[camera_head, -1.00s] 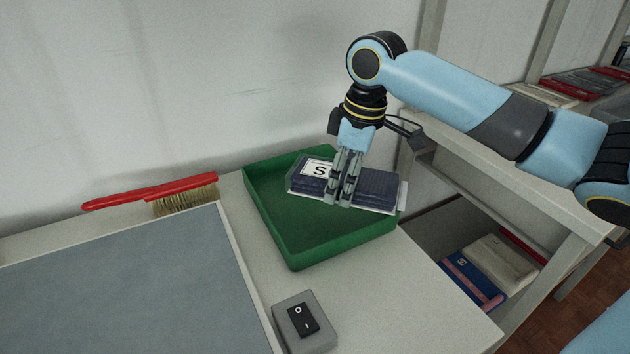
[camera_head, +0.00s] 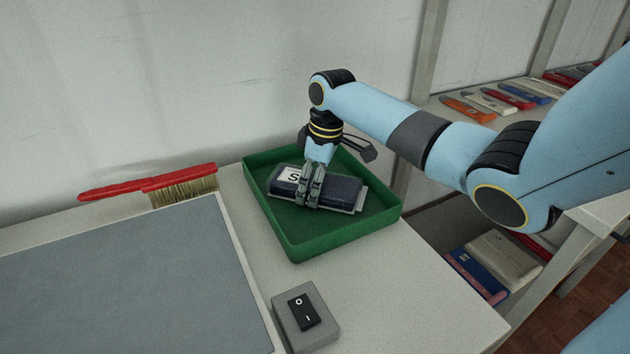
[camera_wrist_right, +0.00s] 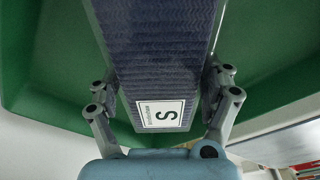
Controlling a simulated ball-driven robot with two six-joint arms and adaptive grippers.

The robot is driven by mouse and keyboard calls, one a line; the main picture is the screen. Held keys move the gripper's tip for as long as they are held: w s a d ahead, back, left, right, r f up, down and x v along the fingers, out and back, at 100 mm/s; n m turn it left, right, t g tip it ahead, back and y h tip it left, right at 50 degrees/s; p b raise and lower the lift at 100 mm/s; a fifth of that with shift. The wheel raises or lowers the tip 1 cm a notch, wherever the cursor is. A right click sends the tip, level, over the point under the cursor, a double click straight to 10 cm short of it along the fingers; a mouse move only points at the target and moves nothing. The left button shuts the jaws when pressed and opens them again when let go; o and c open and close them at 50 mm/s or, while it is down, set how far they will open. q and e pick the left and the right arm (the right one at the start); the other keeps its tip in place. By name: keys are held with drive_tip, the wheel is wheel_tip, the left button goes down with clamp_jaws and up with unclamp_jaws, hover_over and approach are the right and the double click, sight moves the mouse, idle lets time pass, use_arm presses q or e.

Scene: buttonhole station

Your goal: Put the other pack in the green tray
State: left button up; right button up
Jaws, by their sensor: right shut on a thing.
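The dark blue pack (camera_head: 340,191) has a white label with the letter S. It is inside the green tray (camera_head: 330,243), low between its walls; I cannot tell whether it touches the floor. My right gripper (camera_head: 309,198) is shut on the pack, with its fingers across the middle. In the right wrist view the pack (camera_wrist_right: 155,60) runs between the two fingers, label toward my wrist, with the green tray (camera_wrist_right: 45,60) around it. A pale flat piece shows under the pack's right end. My left gripper is not in view.
A red-handled brush (camera_head: 150,186) lies behind a grey panel (camera_head: 130,275) at left. A switch box (camera_head: 306,318) stands in front of the tray. Shelves at right hold several folded packs (camera_head: 500,262). Bare table shows right of the switch box.

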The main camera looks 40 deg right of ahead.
sight(324, 182)
drive_tip(key=o, duration=1.2)
drive_tip(key=shift+f, duration=0.1)
drive_tip(key=shift+c, duration=0.2)
wheel_tip(324, 182, up, 12)
drive_tip(key=s+p, duration=0.1)
drive_tip(key=shift+s+d, duration=0.3)
drive_tip(key=shift+d, duration=0.15)
